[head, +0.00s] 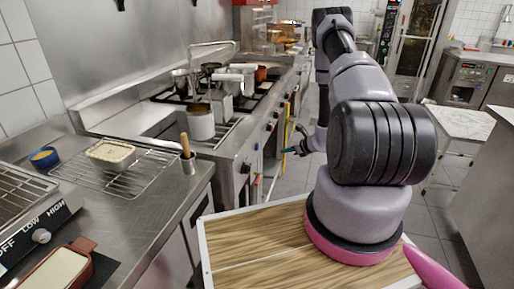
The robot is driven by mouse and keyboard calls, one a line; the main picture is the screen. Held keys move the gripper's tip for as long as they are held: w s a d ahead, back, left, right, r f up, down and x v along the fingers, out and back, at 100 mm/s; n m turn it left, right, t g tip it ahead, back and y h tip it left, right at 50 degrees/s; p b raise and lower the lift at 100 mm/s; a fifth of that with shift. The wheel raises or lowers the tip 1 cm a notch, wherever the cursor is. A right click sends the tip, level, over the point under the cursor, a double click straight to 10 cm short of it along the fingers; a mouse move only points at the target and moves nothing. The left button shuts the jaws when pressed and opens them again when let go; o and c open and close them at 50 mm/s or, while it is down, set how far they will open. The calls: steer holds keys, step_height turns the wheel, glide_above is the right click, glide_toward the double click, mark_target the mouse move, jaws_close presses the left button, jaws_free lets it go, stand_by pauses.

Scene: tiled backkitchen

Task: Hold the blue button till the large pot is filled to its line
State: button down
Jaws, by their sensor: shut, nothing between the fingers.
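My gripper (292,149) is at the right of the cooking range, low in front of its front panel; it is small in the head view and looks shut and empty. Several pots stand on the range. A light metal pot (201,124) stands nearest on the range top, and another pale pot (228,80) stands behind it. I cannot tell which is the large pot, and no fill line or water level shows. I cannot make out a blue button; the range front (246,167) has dark knobs.
A wire rack (120,170) with a filled tray (110,152) and a blue bowl (44,157) are on the left counter. A wooden-topped surface (255,235) is in front. Tiled floor (297,172) is open beside the range. A marble-topped table (460,122) stands at right.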

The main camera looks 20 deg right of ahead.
mark_target(257, 147)
steer(key=w+a, duration=0.5)
steer(key=a, duration=0.2)
steer(key=shift+a, duration=0.15)
stand_by(0.4)
steer(key=shift+a, duration=0.15)
stand_by(1.9)
steer(key=shift+w+a, duration=0.2)
steer(key=shift+a, duration=0.05)
steer(key=shift+w+a+r, duration=0.1)
steer(key=shift+w+a, duration=0.2)
steer(key=shift+a, duration=0.15)
stand_by(4.1)
